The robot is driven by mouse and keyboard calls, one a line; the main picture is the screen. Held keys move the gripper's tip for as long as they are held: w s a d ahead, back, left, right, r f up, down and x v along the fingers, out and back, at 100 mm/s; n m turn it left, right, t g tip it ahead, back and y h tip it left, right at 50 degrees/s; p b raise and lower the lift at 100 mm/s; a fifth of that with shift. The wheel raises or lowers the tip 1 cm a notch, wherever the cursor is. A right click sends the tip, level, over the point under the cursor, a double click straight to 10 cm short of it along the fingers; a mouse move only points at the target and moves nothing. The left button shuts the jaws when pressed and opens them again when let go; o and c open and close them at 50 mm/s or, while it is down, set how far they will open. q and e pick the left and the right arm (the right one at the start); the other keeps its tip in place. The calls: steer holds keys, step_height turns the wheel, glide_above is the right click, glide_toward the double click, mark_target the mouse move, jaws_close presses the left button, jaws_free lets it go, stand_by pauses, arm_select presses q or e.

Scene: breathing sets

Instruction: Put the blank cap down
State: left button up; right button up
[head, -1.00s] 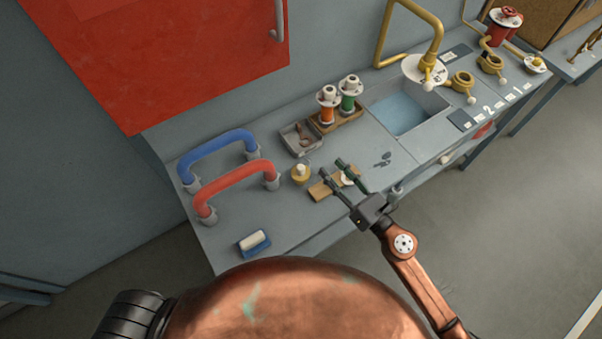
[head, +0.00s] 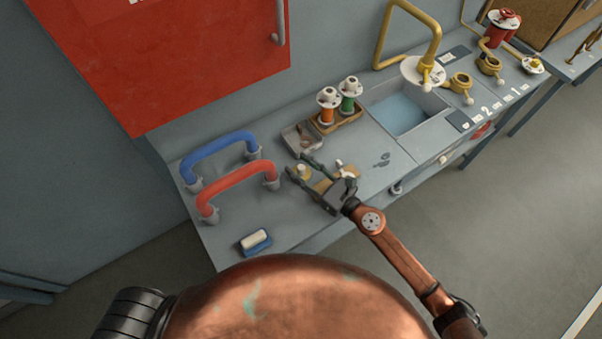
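A small yellow cap with a pale knob (head: 303,173) stands on the grey bench, right of the red handle; I take it for the blank cap. My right gripper (head: 298,164) is over it, with its two dark fingers spread, one on each side of the cap in the picture. I see no clear grip, and the fingers partly hide the cap. Behind the gripper's body lies a wooden block (head: 350,173) with a small white piece (head: 339,164) on it, partly hidden. My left gripper is not in view.
A blue handle (head: 217,146) and a red handle (head: 236,184) stand at left. A blue-and-white block (head: 255,240) lies in front. A grey tray (head: 292,140), orange (head: 327,112) and green (head: 350,100) fittings, and a sink (head: 402,109) lie beyond. The front left bench is mostly clear.

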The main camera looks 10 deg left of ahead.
steer(key=shift+c, duration=0.6)
jaws_close()
steer(key=shift+r, duration=0.15)
